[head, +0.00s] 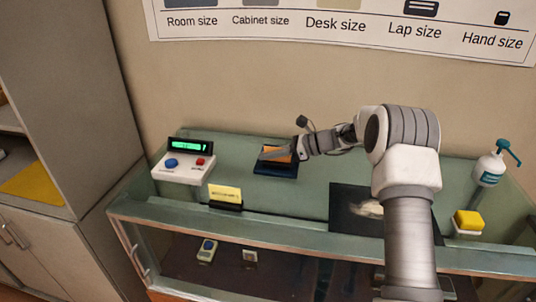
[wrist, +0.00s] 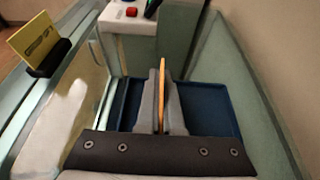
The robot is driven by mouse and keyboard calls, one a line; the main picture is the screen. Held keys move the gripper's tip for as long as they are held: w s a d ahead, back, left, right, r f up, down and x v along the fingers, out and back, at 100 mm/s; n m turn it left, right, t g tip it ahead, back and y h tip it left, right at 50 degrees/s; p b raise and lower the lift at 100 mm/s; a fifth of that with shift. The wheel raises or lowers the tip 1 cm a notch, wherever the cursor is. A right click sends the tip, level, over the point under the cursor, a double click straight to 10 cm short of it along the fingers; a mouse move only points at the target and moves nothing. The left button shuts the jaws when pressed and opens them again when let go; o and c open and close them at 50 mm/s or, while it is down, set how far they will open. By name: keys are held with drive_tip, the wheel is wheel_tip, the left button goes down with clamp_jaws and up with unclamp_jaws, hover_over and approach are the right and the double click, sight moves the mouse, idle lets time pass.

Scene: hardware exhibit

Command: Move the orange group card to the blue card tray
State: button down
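The orange group card (wrist: 163,88) is edge-on between the two grey fingers of my gripper (wrist: 161,72) in the wrist view. The fingers look closed on it. The blue card tray (wrist: 206,108) lies beneath and around the fingers there. In the head view the tray (head: 275,171) sits on the glass counter near the back wall. My gripper (head: 275,155) is over it, with the card (head: 281,157) partly hidden by a finger. I cannot tell whether the card's lower edge touches the tray.
A white console (head: 183,168) with buttons and a green display stands left of the tray. A yellow sign (head: 225,193) is at the front edge. A dark mat (head: 350,208), a yellow sponge (head: 468,220) and a pump bottle (head: 488,170) are to the right.

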drive_tip(key=shift+f, duration=0.2)
drive_tip(key=c, duration=1.1)
unclamp_jaws()
drive_tip(key=shift+r, duration=0.1)
